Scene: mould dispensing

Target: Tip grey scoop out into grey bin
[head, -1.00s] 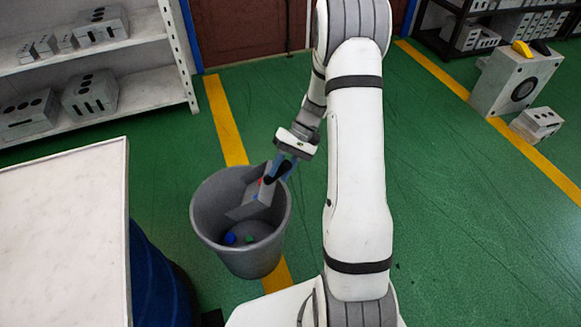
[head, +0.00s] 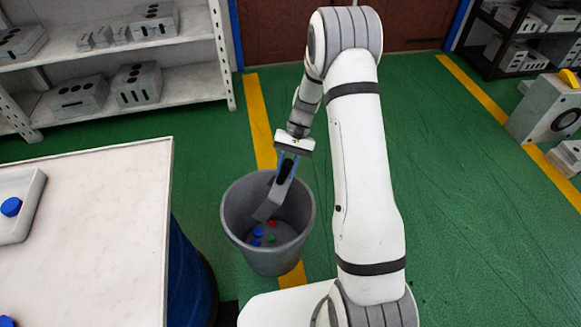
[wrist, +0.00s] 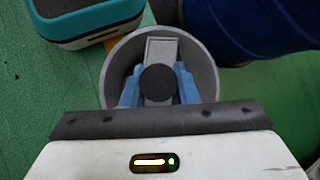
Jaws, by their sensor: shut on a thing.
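The grey scoop (head: 268,206) is tilted steeply, its open end pointing down inside the mouth of the grey bin (head: 230,218). In the wrist view the scoop (wrist: 161,49) reaches out beyond the fingers over the bin (wrist: 115,72), and the part I see looks empty. My gripper (head: 287,168) is shut on the scoop's dark handle; its blue fingers also show in the wrist view (wrist: 158,88) on both sides of the dark round handle end. Small blue, red (head: 273,223) and green (head: 272,239) pieces lie on the bin floor.
A white-topped table (head: 110,230) stands at left, with a pale tray (head: 32,205) holding a blue piece (head: 11,207). A dark blue drum (head: 190,270) is beneath it. Shelves (head: 140,108) stand behind. Green floor right of my arm is open.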

